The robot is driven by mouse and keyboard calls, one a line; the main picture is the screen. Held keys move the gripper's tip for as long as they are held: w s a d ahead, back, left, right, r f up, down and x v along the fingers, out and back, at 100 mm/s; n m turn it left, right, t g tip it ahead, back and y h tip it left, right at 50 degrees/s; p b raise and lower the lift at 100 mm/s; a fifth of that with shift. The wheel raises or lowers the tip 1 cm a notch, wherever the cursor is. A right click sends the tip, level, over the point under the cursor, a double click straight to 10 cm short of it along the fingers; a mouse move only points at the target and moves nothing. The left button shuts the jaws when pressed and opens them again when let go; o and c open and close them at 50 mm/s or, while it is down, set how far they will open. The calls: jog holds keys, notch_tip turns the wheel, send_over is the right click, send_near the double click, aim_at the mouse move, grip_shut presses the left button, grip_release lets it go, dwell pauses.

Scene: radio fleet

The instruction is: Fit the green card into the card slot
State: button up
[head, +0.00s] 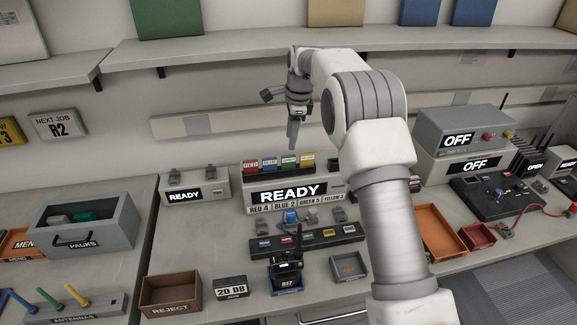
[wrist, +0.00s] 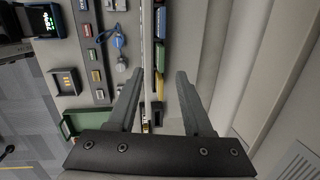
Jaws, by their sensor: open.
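The green card (head: 290,161) stands in a row of coloured cards on top of the READY unit (head: 288,192), between the blue and yellow cards. It also shows in the wrist view (wrist: 160,54), ahead of my fingertips. My gripper (head: 292,146) points down above and behind the card row. In the wrist view my gripper (wrist: 157,76) is open, with nothing held between its fingers. The yellow card (wrist: 159,86) is nearest the space between the fingertips. I cannot tell which opening is the card slot.
Red (head: 250,166), blue (head: 269,163) and yellow (head: 307,160) cards flank the green one. A dark strip of coloured labels (head: 305,238) and a radio (head: 287,272) stand in front. Another READY box (head: 194,186) is to the left. A wall shelf (head: 230,49) runs above.

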aim_at(289, 156)
jog(key=f, duration=0.4)
jog(key=w+f, duration=0.1)
jog(key=f, duration=0.2)
jog(key=shift+w+a+f+p, duration=0.1)
jog(key=shift+a+p, duration=0.2)
grip_shut()
dwell(1.1)
